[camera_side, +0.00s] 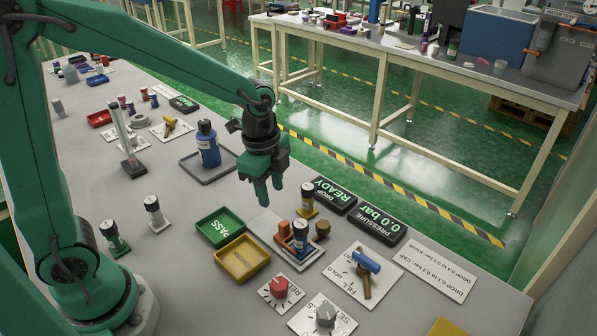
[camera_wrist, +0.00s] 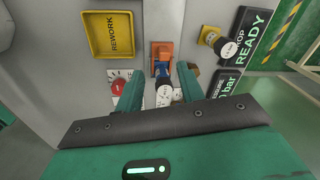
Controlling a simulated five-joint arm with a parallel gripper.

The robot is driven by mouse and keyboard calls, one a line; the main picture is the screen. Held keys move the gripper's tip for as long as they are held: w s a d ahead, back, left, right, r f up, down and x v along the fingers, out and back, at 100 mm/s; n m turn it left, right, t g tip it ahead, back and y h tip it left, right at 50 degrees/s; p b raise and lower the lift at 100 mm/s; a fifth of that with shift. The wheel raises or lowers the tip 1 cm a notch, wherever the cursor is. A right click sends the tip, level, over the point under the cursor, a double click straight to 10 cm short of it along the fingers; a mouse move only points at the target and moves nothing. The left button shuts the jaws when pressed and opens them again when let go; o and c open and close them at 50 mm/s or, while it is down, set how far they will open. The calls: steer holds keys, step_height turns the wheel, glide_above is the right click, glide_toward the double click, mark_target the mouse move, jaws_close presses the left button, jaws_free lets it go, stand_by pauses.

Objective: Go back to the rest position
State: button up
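My gripper (camera_side: 268,192) hangs above the table, fingers pointing down, near the green PASS tray. Its two fingers are apart, with nothing between them in the side view. In the wrist view my gripper (camera_wrist: 158,88) shows a finger on each side of a white-topped column (camera_wrist: 164,92), which stands below. In the side view this blue-banded column (camera_side: 300,237) stands upright in the orange fixture (camera_side: 283,231), apart from my fingers. A column with a yellow band (camera_side: 307,200) stands upright behind it.
The green PASS tray (camera_side: 220,227) and yellow REWORK tray (camera_side: 242,259) lie beside the fixture. Displays read READY (camera_side: 333,195) and 0.0 bar (camera_side: 377,226). A blue bottle (camera_side: 208,145) stands behind.

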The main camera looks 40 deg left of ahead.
steer(key=s+a+r+n+t, duration=0.4)
steer(key=s+a+r+n, duration=0.2)
steer(key=s+r+n, duration=0.5)
steer(key=s+n, duration=0.2)
steer(key=n, duration=0.1)
steer(key=shift+s+n+t, duration=0.3)
steer(key=shift+s+n, duration=0.05)
steer(key=shift+n, duration=0.05)
